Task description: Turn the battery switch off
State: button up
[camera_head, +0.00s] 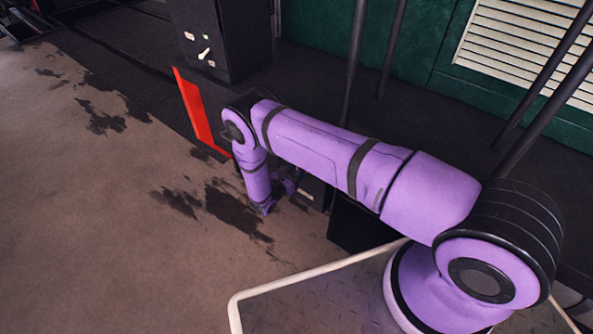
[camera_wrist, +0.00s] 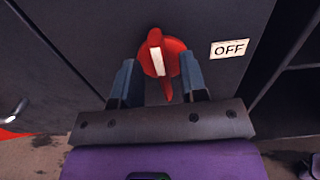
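The battery switch (camera_wrist: 172,58) is a red rotary knob with a white stripe, on a dark panel in the wrist view. Its handle stands nearly upright in the picture, top leaning slightly left. A white OFF label (camera_wrist: 230,48) is on the panel to the right of the knob. My gripper (camera_wrist: 158,62) has its two fingers apart, one on each side of the knob; I cannot tell whether they touch it. In the head view my gripper (camera_head: 277,192) is low beside a dark box, mostly hidden by my arm, and the switch is not visible.
A black cabinet (camera_head: 228,40) with a small white lever (camera_head: 204,54) stands at the top of the head view. A red panel (camera_head: 197,112) is below it. Dark poles (camera_head: 356,60) rise behind my arm. The stained brown floor at left is clear.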

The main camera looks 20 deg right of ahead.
jog(key=shift+w+d, duration=0.2)
jog(key=shift+d, duration=0.15)
jog(key=shift+c, duration=0.2)
grip_shut()
jog(key=shift+m, duration=0.3)
jog(key=shift+s+d+f+m, duration=0.1)
jog(key=shift+s+f+m, duration=0.15)
jog(key=shift+m, duration=2.65)
jog(key=shift+s+d+f+m, duration=0.1)
jog(key=shift+s+f+m, duration=0.1)
jog(key=shift+m, duration=2.7)
jog(key=shift+s+d+f+m, duration=0.15)
jog(key=shift+f+m, duration=0.1)
jog(key=shift+m, duration=2.65)
jog(key=shift+a, duration=0.1)
